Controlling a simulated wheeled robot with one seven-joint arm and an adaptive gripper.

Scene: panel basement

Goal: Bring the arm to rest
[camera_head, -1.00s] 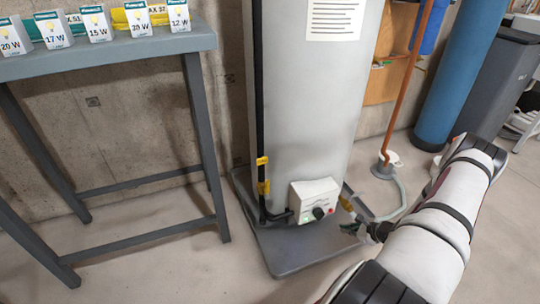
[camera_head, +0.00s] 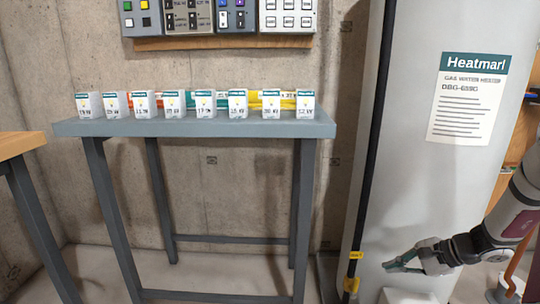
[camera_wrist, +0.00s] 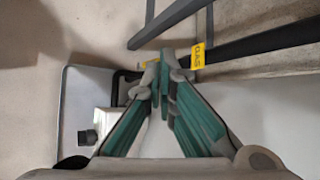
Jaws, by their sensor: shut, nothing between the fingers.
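My gripper (camera_head: 402,261) shows at the lower right of the head view, in front of the lower part of the grey-white water heater (camera_head: 428,190). Its green fingers point left and a little down, and it is empty. In the wrist view, the two green fingers (camera_wrist: 166,68) converge until their tips meet. Beyond the tips are a black pipe with a yellow tag (camera_wrist: 198,55) and a white control box (camera_wrist: 110,130) low on the heater.
A grey table (camera_head: 205,127) with several small bulb boxes (camera_head: 238,104) stands left of the heater. Switch panels (camera_head: 215,17) hang on the concrete wall above it. A wooden table (camera_head: 22,144) is at the far left. Floor between the table legs is clear.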

